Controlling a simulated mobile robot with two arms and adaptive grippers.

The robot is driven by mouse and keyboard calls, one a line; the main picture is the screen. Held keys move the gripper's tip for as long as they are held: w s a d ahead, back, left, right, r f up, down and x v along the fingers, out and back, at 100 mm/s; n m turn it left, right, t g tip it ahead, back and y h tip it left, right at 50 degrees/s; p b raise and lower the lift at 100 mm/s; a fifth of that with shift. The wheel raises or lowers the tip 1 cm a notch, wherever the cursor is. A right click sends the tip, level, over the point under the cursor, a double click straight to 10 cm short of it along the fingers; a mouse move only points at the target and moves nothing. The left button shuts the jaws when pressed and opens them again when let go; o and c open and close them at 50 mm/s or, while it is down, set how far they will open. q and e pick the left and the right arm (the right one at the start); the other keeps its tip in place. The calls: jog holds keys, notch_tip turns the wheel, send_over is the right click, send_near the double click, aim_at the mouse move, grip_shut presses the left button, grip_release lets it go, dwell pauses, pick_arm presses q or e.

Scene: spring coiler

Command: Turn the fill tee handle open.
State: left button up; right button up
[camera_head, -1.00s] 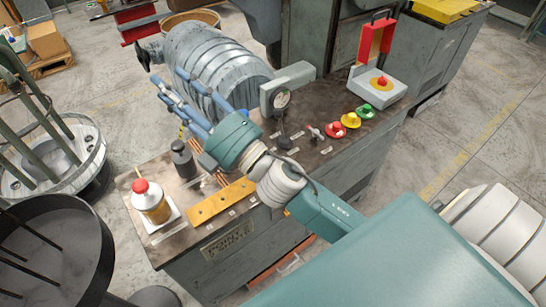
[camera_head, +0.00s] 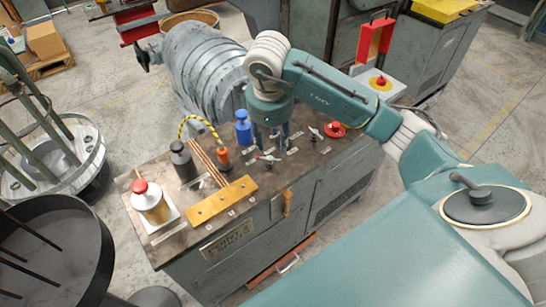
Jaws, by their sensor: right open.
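A similar small handle (camera_head: 316,133) stands farther right. I cannot tell which of them is the fill tee handle. I cannot tell whether a finger touches anything. My arm hides the pressure gauge and part of the bench behind it. My left gripper is not in view.
The bench top (camera_head: 150,243) also holds a red-capped bottle (camera_head: 151,202), a dark bottle (camera_head: 183,160), a yellow bar (camera_head: 222,201), copper rods (camera_head: 208,166), an orange-handled tool (camera_head: 223,158), a blue bottle (camera_head: 243,127) and a red knob (camera_head: 335,129). A large grey coil (camera_head: 207,68) stands behind.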

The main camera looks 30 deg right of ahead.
aim_at(270, 162)
jog(key=p+x, duration=0.2)
jog(key=x, duration=0.8)
jog(key=shift+a+f, duration=0.15)
jog(key=shift+f, duration=0.15)
jog(key=shift+c, duration=0.2)
grip_shut()
